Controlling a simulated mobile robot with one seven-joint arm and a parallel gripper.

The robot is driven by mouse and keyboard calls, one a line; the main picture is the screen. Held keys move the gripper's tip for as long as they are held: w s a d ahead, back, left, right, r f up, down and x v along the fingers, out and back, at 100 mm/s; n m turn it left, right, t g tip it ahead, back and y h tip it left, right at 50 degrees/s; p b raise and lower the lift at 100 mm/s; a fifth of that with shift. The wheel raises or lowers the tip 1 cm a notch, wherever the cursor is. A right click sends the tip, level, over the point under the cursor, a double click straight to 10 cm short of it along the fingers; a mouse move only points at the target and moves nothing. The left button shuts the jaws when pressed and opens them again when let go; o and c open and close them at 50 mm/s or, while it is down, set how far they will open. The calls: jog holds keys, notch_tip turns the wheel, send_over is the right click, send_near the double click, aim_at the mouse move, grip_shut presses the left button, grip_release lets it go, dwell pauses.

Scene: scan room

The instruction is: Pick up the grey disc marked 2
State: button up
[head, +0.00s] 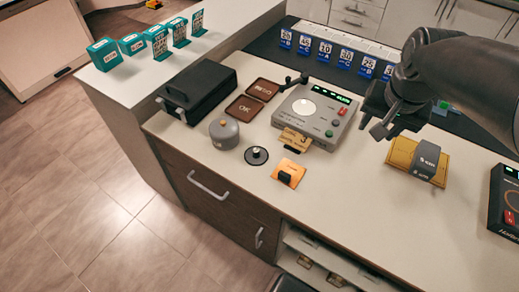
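No marking 2 can be read on any disc from here. A grey round piece (224,134) with a small knob on top stands on the counter (330,205), near its front left. My gripper (372,124) is above the counter at the right, beside the grey device and well away from both round pieces. Its fingertips look apart, with nothing between them.
A yellow pad with a grey block (428,160) lies right. Numbered blue tags (325,50) stand behind.

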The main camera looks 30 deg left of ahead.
jog(key=w+a+f+g, duration=0.15)
jog(key=a+f, duration=0.25)
jog(key=a, duration=0.8)
jog(key=n+g+h, duration=0.1)
jog(key=n, duration=0.1)
send_over(256, 150)
notch_tip(256, 150, down, 10)
jog(key=f, duration=0.5)
jog(key=shift+s+a+f, duration=0.1)
jog(key=shift+s+a, duration=0.1)
jog(key=shift+s, duration=0.05)
jog(key=shift+w+d+f, duration=0.15)
jog(key=shift+f, duration=1.4)
jog(key=shift+w+d+f, duration=0.1)
jog(key=shift+f, duration=1.45)
jog(key=shift+c, duration=0.3)
grip_shut()
jog(key=shift+r, duration=0.1)
